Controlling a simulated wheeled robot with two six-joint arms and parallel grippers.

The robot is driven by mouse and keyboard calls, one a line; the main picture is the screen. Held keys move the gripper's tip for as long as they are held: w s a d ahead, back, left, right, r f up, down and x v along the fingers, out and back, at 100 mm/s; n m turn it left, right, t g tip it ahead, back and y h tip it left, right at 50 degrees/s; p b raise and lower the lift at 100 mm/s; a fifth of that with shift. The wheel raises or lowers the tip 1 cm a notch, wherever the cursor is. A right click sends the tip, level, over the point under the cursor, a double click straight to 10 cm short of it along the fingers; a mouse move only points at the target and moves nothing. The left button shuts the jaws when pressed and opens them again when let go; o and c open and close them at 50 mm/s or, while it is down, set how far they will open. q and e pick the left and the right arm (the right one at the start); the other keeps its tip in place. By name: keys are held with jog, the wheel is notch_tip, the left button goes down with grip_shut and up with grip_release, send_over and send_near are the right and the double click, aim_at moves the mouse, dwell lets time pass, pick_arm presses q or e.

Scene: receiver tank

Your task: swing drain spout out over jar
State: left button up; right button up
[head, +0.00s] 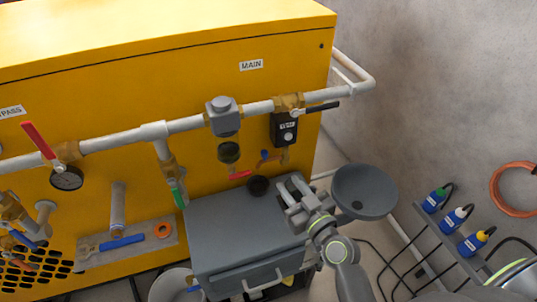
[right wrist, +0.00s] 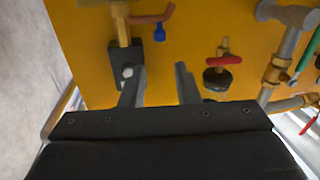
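A small copper-coloured spout (head: 270,158) with a blue handle comes off the brass fitting low on the yellow cabinet's right side. It also shows in the right wrist view (right wrist: 152,19), with the blue handle beside it. A dark round thing (head: 258,185) sits at the back edge of the grey cart below the spout; I cannot tell whether it is the jar. My right gripper (head: 290,184) is open and empty, just below and in front of the spout, over the cart's back right. In the right wrist view its fingers (right wrist: 158,87) are apart, short of the spout. My left gripper is not in view.
The grey cart (head: 235,225) stands against the yellow cabinet (head: 200,80). A grey funnel dish (head: 365,190) is right of my gripper. A black box (head: 284,130) hangs above the spout. A red-handled valve (head: 240,174) is to its left. A bottle rack (head: 440,235) stands at right.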

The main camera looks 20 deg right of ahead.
aim_at(266, 155)
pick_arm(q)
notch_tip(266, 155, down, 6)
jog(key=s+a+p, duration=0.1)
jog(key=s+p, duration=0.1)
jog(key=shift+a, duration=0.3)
pick_arm(e)
jog(key=w, duration=0.4)
jog(key=w+a, duration=0.1)
jog(key=w, duration=0.2)
jog(key=w+a, duration=0.1)
jog(key=w, duration=0.3)
jog(key=shift+w+a, duration=0.15)
jog(key=shift+w, duration=0.2)
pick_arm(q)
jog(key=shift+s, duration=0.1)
pick_arm(e)
jog(key=shift+c, duration=0.2)
grip_shut()
